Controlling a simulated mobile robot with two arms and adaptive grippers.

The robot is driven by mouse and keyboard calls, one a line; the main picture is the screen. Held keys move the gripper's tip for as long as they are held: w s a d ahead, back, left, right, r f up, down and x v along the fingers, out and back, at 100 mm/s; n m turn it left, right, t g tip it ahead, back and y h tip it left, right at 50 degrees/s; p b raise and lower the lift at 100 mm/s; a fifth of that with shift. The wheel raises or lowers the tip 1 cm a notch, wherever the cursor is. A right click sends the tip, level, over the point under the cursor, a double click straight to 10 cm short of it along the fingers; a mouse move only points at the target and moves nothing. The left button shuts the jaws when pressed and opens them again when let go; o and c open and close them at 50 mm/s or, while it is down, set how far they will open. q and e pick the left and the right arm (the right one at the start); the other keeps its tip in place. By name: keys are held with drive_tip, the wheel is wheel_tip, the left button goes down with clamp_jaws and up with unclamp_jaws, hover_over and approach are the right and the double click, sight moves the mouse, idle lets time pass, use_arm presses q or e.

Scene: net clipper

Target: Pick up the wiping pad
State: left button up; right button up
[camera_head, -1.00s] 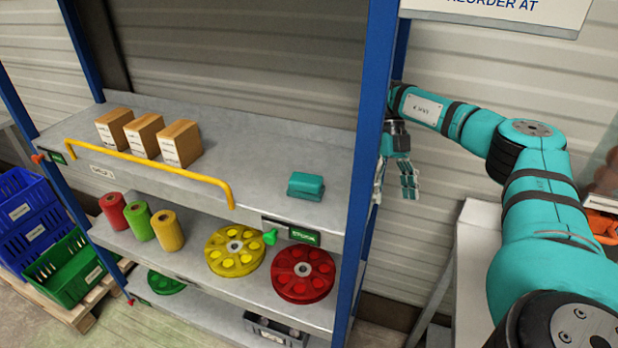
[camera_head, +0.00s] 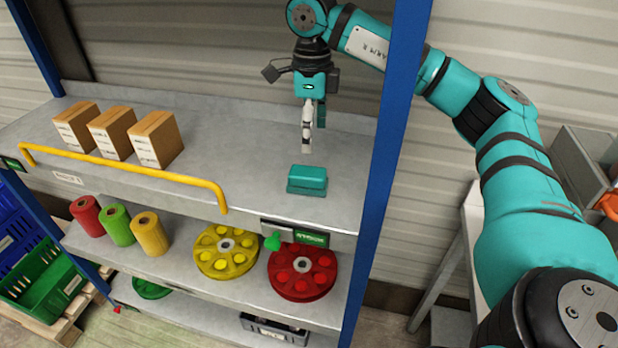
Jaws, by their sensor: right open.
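The wiping pad is a small teal block (camera_head: 307,180) lying on the grey top shelf (camera_head: 225,150), near its right front edge. My right gripper (camera_head: 312,145) points down above and just behind the pad, apart from it. Its fingers are seen nearly edge-on, and it holds nothing. My left gripper is not in view.
Three cardboard boxes (camera_head: 112,132) stand at the shelf's left, behind a yellow rail (camera_head: 125,165). A blue upright (camera_head: 392,150) stands right of the pad. Below are coloured rolls (camera_head: 118,226), a yellow reel (camera_head: 226,252) and a red reel (camera_head: 302,272). The shelf between boxes and pad is clear.

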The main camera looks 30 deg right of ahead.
sight(308, 171)
drive_tip(key=f, duration=0.3)
drive_tip(key=shift+w+a+p, duration=0.15)
drive_tip(key=shift+w+p, duration=0.05)
drive_tip(key=shift+p, duration=0.2)
drive_tip(key=shift+s+f+p, duration=0.15)
drive_tip(key=shift+f+p, duration=0.25)
drive_tip(key=shift+f, duration=0.5)
drive_tip(key=f+p, duration=0.1)
drive_tip(key=f, duration=0.2)
drive_tip(key=f+p, duration=0.1)
drive_tip(key=shift+a+f+p, duration=0.25)
drive_tip(key=shift+a+p, duration=0.1)
drive_tip(key=shift+a, duration=0.05)
drive_tip(key=shift+s+f, duration=0.1)
drive_tip(key=shift+f, duration=0.1)
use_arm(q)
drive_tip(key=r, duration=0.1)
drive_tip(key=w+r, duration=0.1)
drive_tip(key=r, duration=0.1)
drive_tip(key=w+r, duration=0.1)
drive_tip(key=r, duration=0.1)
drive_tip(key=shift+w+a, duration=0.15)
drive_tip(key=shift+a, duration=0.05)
use_arm(e)
drive_tip(key=c, duration=1.2)
